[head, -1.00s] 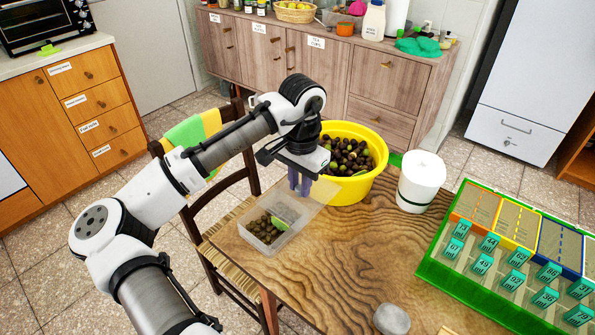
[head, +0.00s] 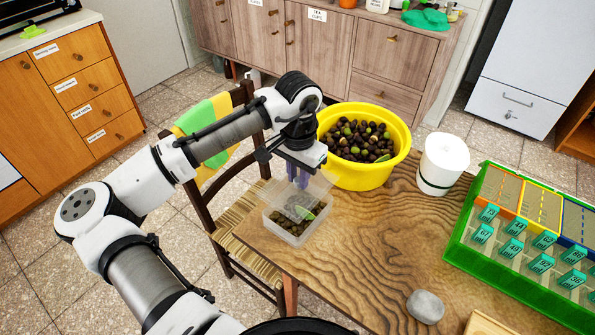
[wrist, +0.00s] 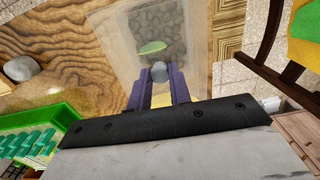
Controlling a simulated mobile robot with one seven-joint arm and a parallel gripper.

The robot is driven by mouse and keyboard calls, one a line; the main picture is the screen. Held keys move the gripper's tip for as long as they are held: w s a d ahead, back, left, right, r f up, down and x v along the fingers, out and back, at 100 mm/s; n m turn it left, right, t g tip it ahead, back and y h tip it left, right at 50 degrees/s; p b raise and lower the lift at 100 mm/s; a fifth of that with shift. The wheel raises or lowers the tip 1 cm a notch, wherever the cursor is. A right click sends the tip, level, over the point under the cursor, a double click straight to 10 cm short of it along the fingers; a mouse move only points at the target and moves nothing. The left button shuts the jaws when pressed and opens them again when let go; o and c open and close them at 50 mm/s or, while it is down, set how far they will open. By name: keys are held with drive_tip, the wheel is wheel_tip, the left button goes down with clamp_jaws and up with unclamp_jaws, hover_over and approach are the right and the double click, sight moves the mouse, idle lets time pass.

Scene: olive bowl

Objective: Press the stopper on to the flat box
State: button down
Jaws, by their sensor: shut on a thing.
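The flat box (head: 291,236) is a clear, low container with dark olives and a green leaf-like piece in it, near the table's left edge. The stopper (head: 318,187) is a thin, see-through lid with a small grey knob (wrist: 159,72). My gripper (head: 301,181) has purple fingers and is shut on that knob. The lid is above the box, mostly over its far part, and looks apart from the rim in the head view. In the wrist view the box (wrist: 196,30) shows partly through the lid; how their edges line up is hard to tell.
A yellow bowl of olives (head: 398,165) stands close behind and right of my gripper. A chair (head: 235,205) stands at the table's left. The middle of the table (head: 385,235) is clear.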

sight(298, 186)
drive_tip(key=shift+r+p, duration=0.15)
drive_tip(key=shift+p, duration=0.25)
wheel_tip(298, 186, down, 4)
drive_tip(key=shift+f+b, duration=0.15)
drive_tip(key=shift+b, duration=1.05)
drive_tip(key=shift+f, duration=0.6)
drive_tip(key=shift+f+p, duration=0.15)
drive_tip(key=shift+p, duration=0.15)
drive_tip(key=shift+f+b, duration=0.45)
drive_tip(key=shift+f, duration=0.35)
idle(1.2)
drive_tip(key=c, duration=1.3)
unclamp_jaws()
drive_tip(key=shift+o, duration=0.3)
drive_tip(key=o, duration=0.5)
drive_tip(key=shift+r, duration=0.1)
